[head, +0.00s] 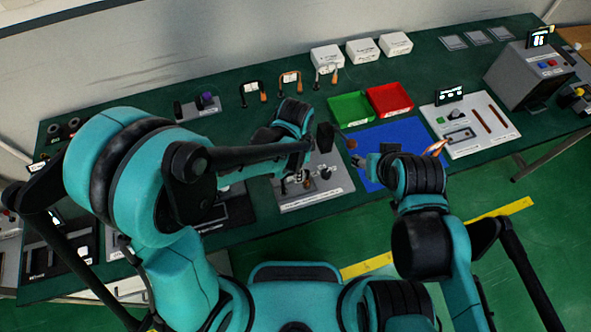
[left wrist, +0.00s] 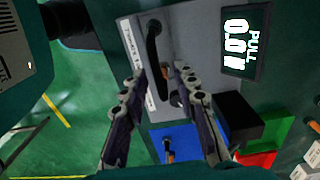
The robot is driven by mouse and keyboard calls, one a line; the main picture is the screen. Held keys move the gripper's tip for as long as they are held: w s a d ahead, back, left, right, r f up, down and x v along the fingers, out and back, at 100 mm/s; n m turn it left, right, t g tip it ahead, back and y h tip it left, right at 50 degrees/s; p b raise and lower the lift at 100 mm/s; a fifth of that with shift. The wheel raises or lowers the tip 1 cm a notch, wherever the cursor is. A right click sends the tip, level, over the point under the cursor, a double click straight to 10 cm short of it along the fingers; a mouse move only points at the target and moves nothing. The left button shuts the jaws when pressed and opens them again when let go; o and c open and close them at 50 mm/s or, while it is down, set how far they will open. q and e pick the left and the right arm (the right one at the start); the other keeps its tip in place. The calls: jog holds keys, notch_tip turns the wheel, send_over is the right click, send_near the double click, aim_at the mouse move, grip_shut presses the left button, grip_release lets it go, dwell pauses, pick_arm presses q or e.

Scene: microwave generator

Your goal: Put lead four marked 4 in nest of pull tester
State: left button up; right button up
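The pull tester (head: 318,195) is a light grey plate on the bench, partly hidden by my left arm in the head view. In the left wrist view, its plate (left wrist: 196,45) carries a screen (left wrist: 247,42) reading PULL with a value near zero. A black arched lead (left wrist: 154,45) with a small orange part lies over the plate, between my open left fingers (left wrist: 160,73). The fingers look apart from it. I cannot read a 4 on it, nor tell whether it sits in the nest. My right gripper (head: 358,161) is over the blue mat; its fingers are too small to judge.
More arched leads (head: 290,79) stand at the back. A green tray (head: 350,107) and red tray (head: 390,98) lie behind the blue mat (head: 400,138). White boxes (head: 362,49) are farther back. A meter board (head: 470,130) and grey machine (head: 528,75) are on the right.

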pick_arm(q)
notch_tip(320, 180, up, 11)
jog(key=p, duration=0.2)
jog(key=s+a+r+n+t, duration=0.2)
jog(key=a+r+n+t, duration=0.1)
jog(key=a+n, duration=0.4)
jog(key=s+a+r+n+t, duration=0.3)
jog(key=a+n, duration=0.4)
jog(key=a, duration=0.4)
jog(key=shift+s+r+t, duration=0.15)
jog(key=shift+r+t, duration=0.15)
jog(key=shift+t, duration=0.3)
